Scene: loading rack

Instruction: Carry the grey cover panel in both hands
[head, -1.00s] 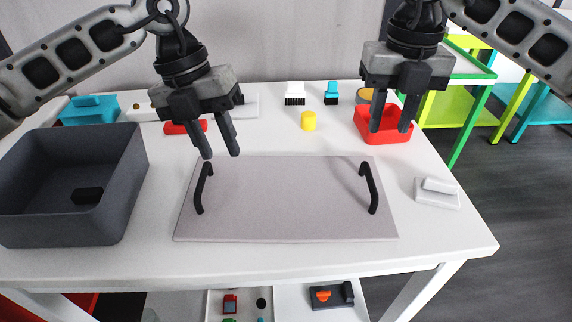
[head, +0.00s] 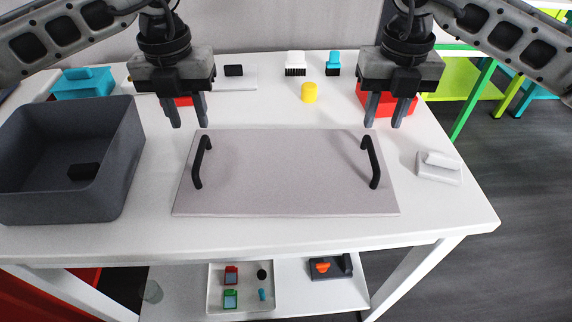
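The grey cover panel (head: 285,180) lies flat on the white table. It has a black handle at its left end (head: 201,162) and another at its right end (head: 371,162). My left gripper (head: 188,124) is open and empty, above the table just beyond the panel's far left corner and apart from the left handle. My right gripper (head: 383,124) is open and empty, near the panel's far right corner and apart from the right handle. Both point downward.
A dark grey bin (head: 68,160) holding a small black block stands left of the panel. A red tray (head: 388,102) is behind my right gripper. A yellow cylinder (head: 309,93) stands behind the panel. A white block (head: 438,168) sits to its right. A lower shelf (head: 190,290) holds small items.

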